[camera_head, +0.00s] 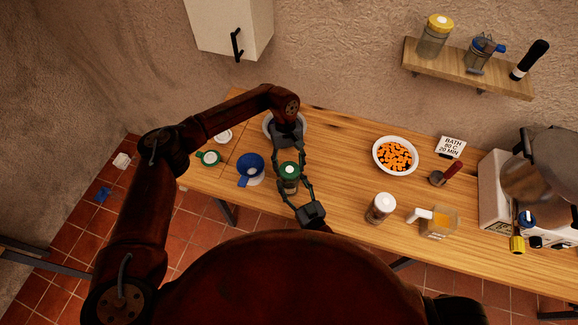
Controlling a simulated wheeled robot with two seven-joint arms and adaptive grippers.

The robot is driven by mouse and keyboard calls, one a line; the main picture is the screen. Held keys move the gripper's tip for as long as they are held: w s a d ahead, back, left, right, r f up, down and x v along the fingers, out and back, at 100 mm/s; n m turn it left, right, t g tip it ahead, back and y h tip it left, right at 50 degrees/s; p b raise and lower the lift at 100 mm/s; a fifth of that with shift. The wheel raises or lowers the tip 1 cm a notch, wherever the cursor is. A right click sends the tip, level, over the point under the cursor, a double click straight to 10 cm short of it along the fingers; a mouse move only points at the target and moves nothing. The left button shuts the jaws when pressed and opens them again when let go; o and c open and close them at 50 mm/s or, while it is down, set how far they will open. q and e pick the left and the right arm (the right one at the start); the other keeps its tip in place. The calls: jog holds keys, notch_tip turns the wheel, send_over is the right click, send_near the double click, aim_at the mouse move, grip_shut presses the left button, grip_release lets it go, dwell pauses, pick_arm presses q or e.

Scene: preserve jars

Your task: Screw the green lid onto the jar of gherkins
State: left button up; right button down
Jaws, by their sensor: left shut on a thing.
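The jar of gherkins (289,186) is a small glass jar with dark greenish contents, near the table's front edge. The green lid (289,169) sits at the jar's mouth; how far it is screwed down cannot be seen. My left gripper (289,163) reaches in from behind the jar, its fingers shut at the green lid. My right gripper (294,188) comes from the front, with its fingers on either side of the jar; whether they press on the glass is unclear.
A second green-rimmed round piece (208,157), a white lid (223,136) and a blue funnel-like item (250,168) lie to the left. The table between is clear.

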pick_arm(q)
jog(key=m+y, duration=0.1)
jog(key=m, duration=0.5)
jog(key=shift+d+m+y, duration=0.1)
jog(key=shift+m+y, duration=0.2)
jog(key=shift+y, duration=0.1)
jog(key=m+t+y, duration=0.1)
jog(key=m, duration=0.4)
jog(key=shift+m, duration=0.3)
jog(key=o, duration=1)
jog(key=shift+r, duration=2.25)
jog(key=shift+c, duration=0.5)
